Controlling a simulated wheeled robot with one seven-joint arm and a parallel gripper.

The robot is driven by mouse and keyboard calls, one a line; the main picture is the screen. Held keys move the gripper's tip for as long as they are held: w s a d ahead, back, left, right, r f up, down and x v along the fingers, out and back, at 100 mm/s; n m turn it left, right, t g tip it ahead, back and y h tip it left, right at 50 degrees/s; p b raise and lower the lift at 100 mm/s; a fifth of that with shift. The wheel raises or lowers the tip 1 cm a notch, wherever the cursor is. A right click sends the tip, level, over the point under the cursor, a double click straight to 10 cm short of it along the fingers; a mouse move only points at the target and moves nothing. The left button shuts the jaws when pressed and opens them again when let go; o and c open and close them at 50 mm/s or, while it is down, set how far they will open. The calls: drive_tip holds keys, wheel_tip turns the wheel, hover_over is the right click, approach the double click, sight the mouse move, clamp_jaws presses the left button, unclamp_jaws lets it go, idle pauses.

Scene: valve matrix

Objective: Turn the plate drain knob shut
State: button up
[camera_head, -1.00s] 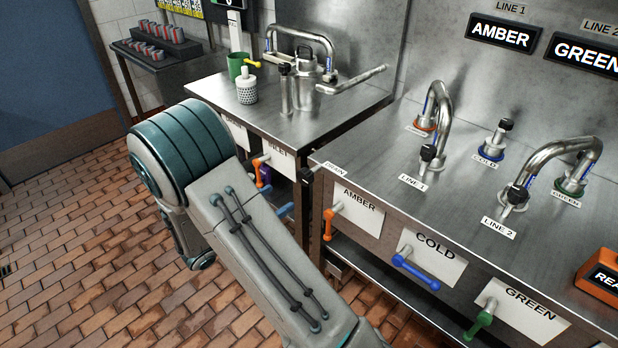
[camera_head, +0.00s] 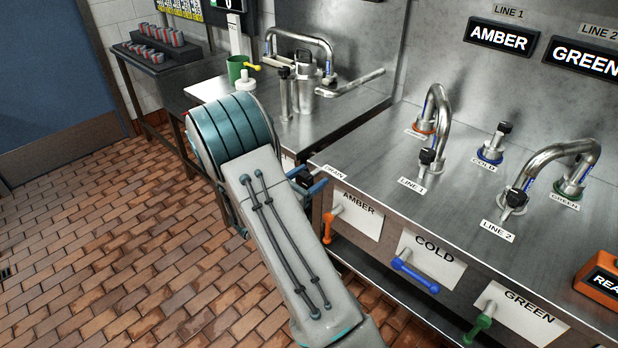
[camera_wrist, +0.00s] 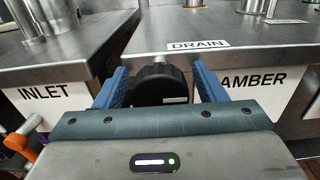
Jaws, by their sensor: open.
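The drain knob (camera_wrist: 160,84) is a round black knob at the bench's front edge, below the DRAIN label (camera_wrist: 198,45), in the wrist view. In the head view the dark knob (camera_head: 303,178) shows at the bench corner, partly hidden by my arm and fingers. My gripper (camera_wrist: 161,78) is open, with one blue finger on each side of the knob. I cannot tell whether either finger touches it. The knob's lower part is hidden behind my gripper body.
The INLET panel (camera_wrist: 44,93) is on the left and the AMBER panel (camera_wrist: 254,82) on the right. An orange handle (camera_wrist: 18,142) is at lower left in the wrist view. Orange amber (camera_head: 329,225), blue cold (camera_head: 415,275) and green (camera_head: 477,330) handles line the right bench's front.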

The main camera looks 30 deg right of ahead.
drive_tip(key=shift+d, duration=0.1)
drive_tip(key=c, duration=1)
drive_tip(key=shift+o, duration=0.2)
